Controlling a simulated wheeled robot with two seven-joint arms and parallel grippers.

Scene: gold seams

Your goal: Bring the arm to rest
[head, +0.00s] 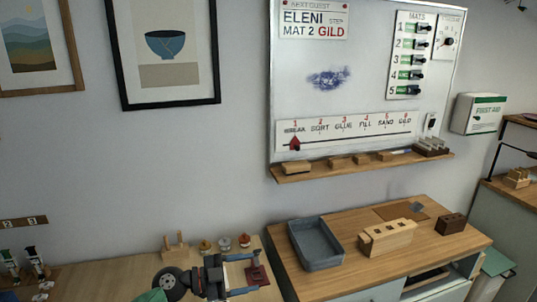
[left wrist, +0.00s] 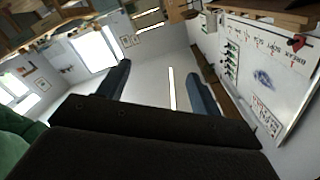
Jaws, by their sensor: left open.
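My left gripper (head: 256,272) is at the bottom middle of the head view, over the wooden bench top, with its two blue fingers spread apart and pointing right. Nothing shows between the fingers in the left wrist view (left wrist: 160,88), so it is open and empty. A dark red item (head: 258,275) shows at the fingertips in the head view; I cannot tell whether they touch it. My right gripper is in neither view.
Small pots (head: 225,243) and a wooden rack (head: 175,246) stand behind the gripper. To the right, a cabinet top (head: 345,287) holds a grey tray (head: 318,243), a slotted wooden block (head: 387,238) and a dark brown block (head: 451,224). A whiteboard (head: 350,105) hangs above.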

